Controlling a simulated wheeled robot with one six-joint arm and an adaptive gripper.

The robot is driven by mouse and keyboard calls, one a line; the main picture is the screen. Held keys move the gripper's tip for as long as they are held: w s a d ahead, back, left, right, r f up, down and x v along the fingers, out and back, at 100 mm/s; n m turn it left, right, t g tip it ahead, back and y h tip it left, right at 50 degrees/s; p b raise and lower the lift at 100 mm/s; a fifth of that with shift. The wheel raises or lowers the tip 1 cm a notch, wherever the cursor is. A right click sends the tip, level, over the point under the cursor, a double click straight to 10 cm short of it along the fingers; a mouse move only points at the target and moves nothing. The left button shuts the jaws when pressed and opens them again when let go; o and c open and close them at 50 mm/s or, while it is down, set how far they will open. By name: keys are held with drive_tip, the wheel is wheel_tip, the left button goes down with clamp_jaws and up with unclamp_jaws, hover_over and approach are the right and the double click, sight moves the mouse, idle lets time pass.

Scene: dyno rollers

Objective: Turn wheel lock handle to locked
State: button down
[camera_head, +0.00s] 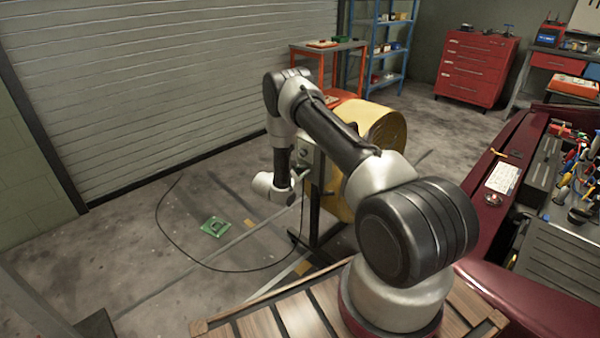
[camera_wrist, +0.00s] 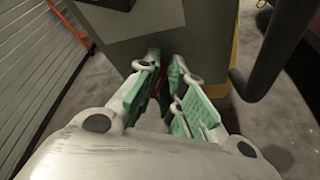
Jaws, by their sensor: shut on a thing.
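In the wrist view my gripper (camera_wrist: 164,72) has its two green-padded fingers closed in at the front of a grey box (camera_wrist: 140,32). A small red piece (camera_wrist: 162,88), which looks like the wheel lock handle, shows between the fingers; most of it is hidden, so its angle cannot be told. In the head view the grey box (camera_head: 309,158) stands on a dark post beside a yellow round machine (camera_head: 385,130). My gripper (camera_head: 300,178) reaches to the box from the left, and the handle cannot be made out there.
A dark curved tube (camera_wrist: 272,60) runs right of the box in the wrist view. A black cable and a green board (camera_head: 215,226) lie on the floor. A dark red bench with tools (camera_head: 500,165) stands at right. The floor before the shutter (camera_head: 180,80) is mostly clear.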

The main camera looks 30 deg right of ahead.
drive_tip(key=m+t, duration=0.1)
drive_tip(key=m, duration=0.2)
drive_tip(key=s+f+m+t+h, duration=0.1)
drive_tip(key=m, duration=0.2)
drive_tip(key=f+m+t, duration=0.1)
drive_tip(key=m+t, duration=0.1)
drive_tip(key=m, duration=0.1)
drive_tip(key=shift+s+d+f+h, duration=0.15)
drive_tip(key=shift+d+f+h, duration=0.05)
drive_tip(key=shift+f+h, duration=0.1)
idle(0.6)
drive_tip(key=c, duration=1.5)
unclamp_jaws()
drive_tip(key=v, duration=1.2)
drive_tip(key=shift+s+d, duration=0.1)
